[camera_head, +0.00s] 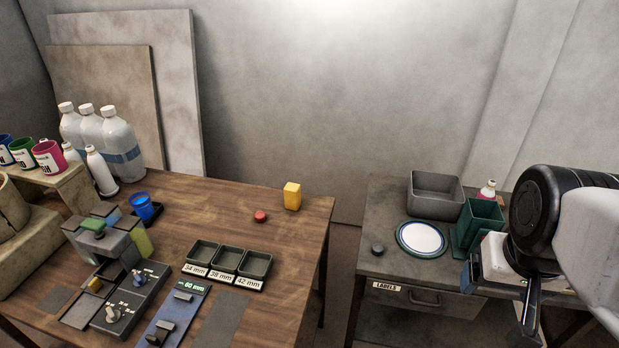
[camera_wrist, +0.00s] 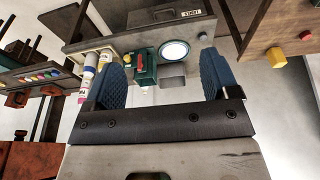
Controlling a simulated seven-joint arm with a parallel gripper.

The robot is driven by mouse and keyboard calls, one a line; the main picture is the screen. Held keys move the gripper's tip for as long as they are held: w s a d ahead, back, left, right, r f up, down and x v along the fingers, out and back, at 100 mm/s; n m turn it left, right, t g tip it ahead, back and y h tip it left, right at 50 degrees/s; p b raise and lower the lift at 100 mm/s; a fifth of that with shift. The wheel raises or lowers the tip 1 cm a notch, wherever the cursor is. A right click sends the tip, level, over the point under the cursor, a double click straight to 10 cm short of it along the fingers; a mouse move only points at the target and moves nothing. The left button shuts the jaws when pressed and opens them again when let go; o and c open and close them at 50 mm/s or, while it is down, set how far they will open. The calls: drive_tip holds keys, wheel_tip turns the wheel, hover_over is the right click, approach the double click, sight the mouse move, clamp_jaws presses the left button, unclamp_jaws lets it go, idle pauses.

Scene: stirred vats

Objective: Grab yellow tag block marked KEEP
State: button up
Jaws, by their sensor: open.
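A yellow block (camera_head: 292,196) stands upright near the far right corner of the wooden table (camera_head: 285,290). No marking on it is readable. In the wrist view the yellow block (camera_wrist: 280,62) shows at the right edge, well outside the jaws. My gripper (camera_wrist: 162,76) is open and empty, its two blue fingers wide apart. In the head view my gripper (camera_head: 497,287) is at the right, over the grey cabinet, far from the block. A smaller yellow piece (camera_head: 95,284) sits in the device on the table.
A red button-like piece (camera_head: 260,216) lies left of the block. Three small trays (camera_head: 228,260) stand nearer the front. The grey cabinet (camera_head: 385,264) carries a grey bin (camera_head: 435,192), a plate (camera_head: 421,238) and a green holder (camera_head: 480,222). A gap separates table and cabinet.

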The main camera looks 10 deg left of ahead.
drive_tip(key=shift+c, duration=0.5)
drive_tip(key=shift+w+a, duration=0.1)
drive_tip(key=w+a+f+m+g+y, duration=0.15)
drive_tip(key=w+a+m+y, duration=0.25)
drive_tip(key=w+a, duration=0.65)
drive_tip(key=w+a+f+m+g+y, duration=0.1)
drive_tip(key=w+a+f+m+y, duration=0.3)
drive_tip(key=w+a, duration=0.6)
drive_tip(key=w+a+f+m+y, duration=0.3)
drive_tip(key=w+a+f+m, duration=0.2)
drive_tip(key=w, duration=0.4)
drive_tip(key=w+a+f+m+t+y, duration=0.1)
drive_tip(key=w+a+f+m+y, duration=0.1)
drive_tip(key=w+a+f+m, duration=0.3)
drive_tip(key=w+a+f, duration=0.3)
drive_tip(key=w+a, duration=0.2)
drive_tip(key=shift+m+y, duration=0.4)
